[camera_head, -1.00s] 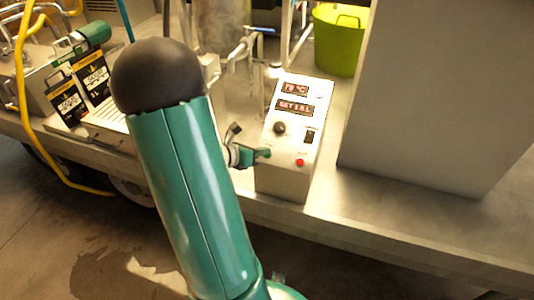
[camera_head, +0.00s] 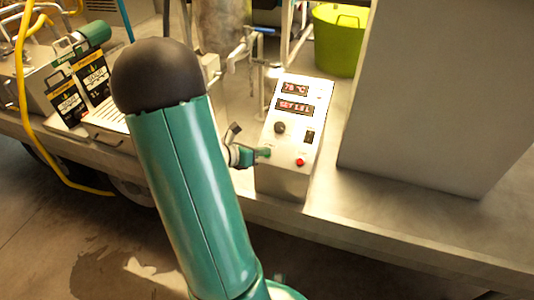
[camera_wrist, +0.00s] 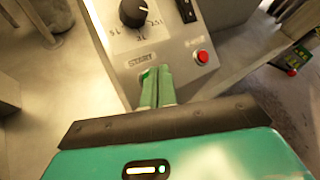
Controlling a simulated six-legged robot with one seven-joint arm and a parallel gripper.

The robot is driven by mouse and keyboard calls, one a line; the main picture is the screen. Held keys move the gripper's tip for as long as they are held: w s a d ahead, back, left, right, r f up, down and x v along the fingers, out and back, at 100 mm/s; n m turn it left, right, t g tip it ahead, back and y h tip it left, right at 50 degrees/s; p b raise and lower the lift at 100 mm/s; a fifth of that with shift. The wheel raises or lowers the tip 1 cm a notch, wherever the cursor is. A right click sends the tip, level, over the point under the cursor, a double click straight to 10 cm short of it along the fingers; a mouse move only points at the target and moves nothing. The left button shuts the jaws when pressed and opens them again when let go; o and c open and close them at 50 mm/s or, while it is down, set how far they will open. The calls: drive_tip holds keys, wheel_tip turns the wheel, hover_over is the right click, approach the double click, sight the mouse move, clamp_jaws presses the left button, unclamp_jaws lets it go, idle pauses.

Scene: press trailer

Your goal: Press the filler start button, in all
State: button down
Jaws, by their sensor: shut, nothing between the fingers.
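The filler control box (camera_head: 286,180) is a pale slanted panel with red displays, a black knob (camera_head: 280,128), a black switch (camera_head: 309,137) and a red button (camera_head: 300,162). My gripper (camera_head: 265,153) is at the panel's lower left, with its green fingers shut and empty. In the wrist view, the fingertips (camera_wrist: 156,72) are at the panel just below the printed START label (camera_wrist: 139,60).
The box stands on a pale trailer deck (camera_head: 400,195). A large grey cabinet (camera_head: 430,90) rises to the right. A lime-green bucket (camera_head: 338,45) stands behind. Pipes and a valve are behind the box. Black-labelled cartons (camera_head: 66,98) and a yellow hose (camera_head: 25,110) are at left.

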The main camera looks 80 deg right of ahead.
drive_tip(key=shift+f, duration=0.1)
drive_tip(key=shift+d+f, duration=0.2)
drive_tip(key=shift+f, duration=0.1)
drive_tip(key=shift+d+f, duration=0.2)
drive_tip(key=shift+f, duration=0.1)
idle(0.9)
drive_tip(key=shift+a+r, duration=0.4)
drive_tip(key=shift+r, duration=0.3)
drive_tip(key=shift+w+a+r, duration=0.1)
drive_tip(key=shift+a+r, duration=0.3)
drive_tip(key=shift+r, duration=0.35)
drive_tip(key=shift+s+a+r, duration=0.1)
drive_tip(key=shift+a+r, duration=0.3)
drive_tip(key=shift+r, duration=0.3)
drive_tip(key=shift+w+a+r, duration=0.1)
drive_tip(key=shift+a+r, duration=0.3)
drive_tip(key=shift+r, duration=0.35)
